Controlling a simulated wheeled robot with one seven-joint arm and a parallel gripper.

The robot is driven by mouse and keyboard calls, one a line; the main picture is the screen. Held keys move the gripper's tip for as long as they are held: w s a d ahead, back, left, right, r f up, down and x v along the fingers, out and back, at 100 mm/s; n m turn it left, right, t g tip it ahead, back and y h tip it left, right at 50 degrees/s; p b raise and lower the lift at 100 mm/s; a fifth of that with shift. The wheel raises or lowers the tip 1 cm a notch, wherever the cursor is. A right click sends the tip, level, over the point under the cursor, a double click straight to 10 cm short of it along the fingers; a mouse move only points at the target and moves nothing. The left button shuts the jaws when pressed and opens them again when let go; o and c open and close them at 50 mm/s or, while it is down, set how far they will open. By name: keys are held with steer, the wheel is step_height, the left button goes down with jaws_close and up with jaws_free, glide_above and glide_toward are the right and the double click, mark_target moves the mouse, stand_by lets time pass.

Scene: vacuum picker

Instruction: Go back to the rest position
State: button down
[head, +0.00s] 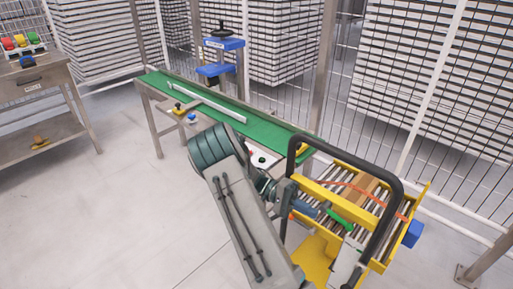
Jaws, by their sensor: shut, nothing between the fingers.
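My arm reaches up from the bottom of the head view, bends at a large dark joint, and runs down to the right. My gripper (318,210) is at its end, small and partly hidden, beside the yellow bar of a roller unit. It is shut, and nothing shows held in it. A thick black loop handle (395,170) arches over this place. A green part (340,222) lies just right of the gripper; I cannot tell what it belongs to.
The yellow roller unit (424,200) carries a brown box (362,187). A green conveyor (215,108) runs behind my arm, with a blue device (222,43) beyond it. A workbench (35,80) with coloured items stands at far left. Mesh fencing (455,110) closes the back. The left floor is clear.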

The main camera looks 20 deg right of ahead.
steer(key=s+a+r+n+t+y+p, duration=0.4)
steer(key=a+r+t, duration=0.5)
steer(key=r, duration=0.2)
steer(key=s+a+r+n+t+y+p, duration=0.5)
steer(key=a+r+t, duration=0.4)
steer(key=r, duration=0.3)
steer(key=shift+s+a+n, duration=0.3)
steer(key=shift+a, duration=0.1)
steer(key=shift+d, duration=0.1)
